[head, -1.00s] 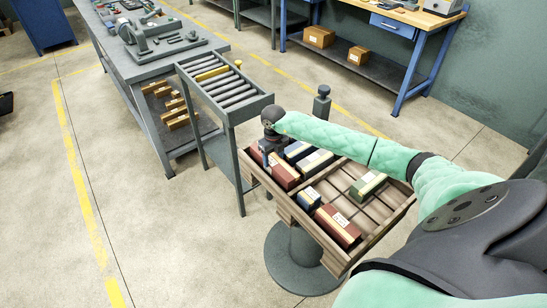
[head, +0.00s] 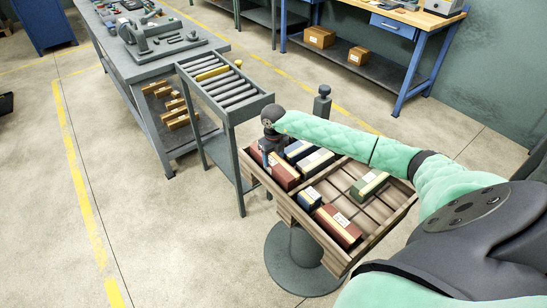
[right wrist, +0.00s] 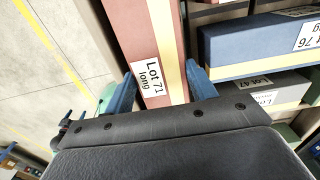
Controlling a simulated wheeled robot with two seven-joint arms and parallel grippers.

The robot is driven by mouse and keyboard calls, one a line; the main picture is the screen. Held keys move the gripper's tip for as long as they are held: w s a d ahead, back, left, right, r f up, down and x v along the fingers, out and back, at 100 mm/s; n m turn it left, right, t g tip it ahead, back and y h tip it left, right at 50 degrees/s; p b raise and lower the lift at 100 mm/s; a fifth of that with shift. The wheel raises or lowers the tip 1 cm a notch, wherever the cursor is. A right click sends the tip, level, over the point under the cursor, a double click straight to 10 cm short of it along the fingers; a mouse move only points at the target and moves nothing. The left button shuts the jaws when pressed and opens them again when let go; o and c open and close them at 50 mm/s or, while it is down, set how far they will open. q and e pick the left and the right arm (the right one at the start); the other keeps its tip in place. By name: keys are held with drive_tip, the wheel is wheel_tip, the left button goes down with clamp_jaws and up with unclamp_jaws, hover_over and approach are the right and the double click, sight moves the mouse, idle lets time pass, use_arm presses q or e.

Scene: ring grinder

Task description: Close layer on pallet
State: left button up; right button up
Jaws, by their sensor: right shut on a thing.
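The wooden pallet (head: 394,208) stands on a round grey pedestal (head: 292,262). My right gripper (head: 268,156) is at its back left corner, shut on a long red box (head: 285,174). In the right wrist view the blue fingers lie on either side of this red box (right wrist: 143,35), labelled "Lot 71 long". I cannot tell whether it touches the slats. Beside it are a blue box (head: 297,151) and a pale grey box (head: 316,163). A small blue box (head: 309,198) and another red box (head: 338,226) lie near the front, a green box (head: 368,185) at the right.
A grey roller stand (head: 225,92) stands close to the pallet's left side. A grey workbench (head: 130,65) is behind it. A post with a dark knob (head: 322,103) rises behind the pallet. Bare slats show between the green box and the front boxes.

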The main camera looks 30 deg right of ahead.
use_arm(q)
drive_tip(key=shift+s+f+b, duration=0.1)
drive_tip(key=shift+f+b, duration=0.35)
drive_tip(key=shift+f, duration=0.05)
use_arm(e)
drive_tip(key=shift+f, duration=0.4)
drive_tip(key=o, duration=1.7)
drive_tip(key=shift+o, duration=0.2)
drive_tip(key=shift+f, duration=0.1)
use_arm(q)
drive_tip(key=shift+r, duration=0.1)
use_arm(e)
drive_tip(key=shift+r, duration=0.2)
wheel_tip(320, 180, up, 7)
drive_tip(key=shift+f+b, duration=0.2)
drive_tip(key=shift+b, duration=1)
use_arm(q)
drive_tip(key=w+d+r, duration=0.2)
drive_tip(key=w+r, duration=0.1)
drive_tip(key=r, duration=1.4)
drive_tip(key=shift+r, duration=0.2)
use_arm(e)
drive_tip(key=shift+r, duration=0.5)
